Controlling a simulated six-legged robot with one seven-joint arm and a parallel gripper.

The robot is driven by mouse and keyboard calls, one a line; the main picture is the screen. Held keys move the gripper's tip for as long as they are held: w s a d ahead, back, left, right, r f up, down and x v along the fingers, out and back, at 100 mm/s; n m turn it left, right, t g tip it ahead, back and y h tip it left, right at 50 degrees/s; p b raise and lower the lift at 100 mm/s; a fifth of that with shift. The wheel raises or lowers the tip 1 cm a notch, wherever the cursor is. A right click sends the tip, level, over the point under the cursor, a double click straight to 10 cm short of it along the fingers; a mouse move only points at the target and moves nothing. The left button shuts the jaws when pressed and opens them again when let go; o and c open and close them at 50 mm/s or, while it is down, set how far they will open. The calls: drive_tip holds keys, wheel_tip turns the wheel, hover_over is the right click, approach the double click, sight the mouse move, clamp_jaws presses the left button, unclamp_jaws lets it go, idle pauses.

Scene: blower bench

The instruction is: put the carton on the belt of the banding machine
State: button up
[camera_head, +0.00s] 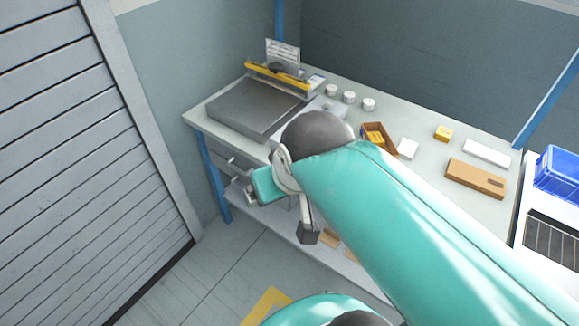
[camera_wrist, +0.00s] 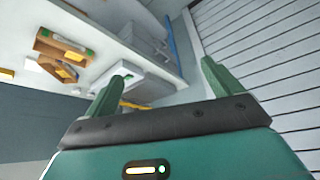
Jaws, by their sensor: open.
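Brown carton-like pieces show in two places. A long brown box (camera_head: 475,179) lies on the right part of the bench top, and a small open brown box (camera_head: 378,136) with yellow contents stands nearer the middle. I cannot tell which is the task's carton. In the wrist view a brown carton (camera_wrist: 63,46) with green and yellow marks is at upper left. A low grey machine (camera_head: 245,105) with a yellow bar stands on the bench's left end; I cannot tell if it is the banding machine, and no belt is clear. My gripper (camera_wrist: 163,72) is open, with nothing visible between its fingers.
A blue crate (camera_head: 558,172) and a dark slatted surface (camera_head: 552,240) are at the far right. White rolls (camera_head: 348,97) and a yellow block (camera_head: 443,133) stand on the bench. A slatted shutter (camera_head: 70,170) is at left. My arm hides the bench's front middle.

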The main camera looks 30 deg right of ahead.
drive_tip(key=w+d+g+h, duration=0.1)
drive_tip(key=w+d+h, duration=0.1)
drive_tip(key=w+d, duration=0.7)
drive_tip(key=m, duration=0.3)
hover_over(378, 140)
drive_tip(key=s+a, duration=0.2)
drive_tip(key=s, duration=0.4)
wheel_tip(378, 140, down, 12)
drive_tip(key=shift+m+y, duration=0.3)
drive_tip(key=x, duration=1.4)
drive_tip(key=shift+s, duration=0.1)
drive_tip(key=c, duration=1.2)
drive_tip(key=shift+r, duration=0.1)
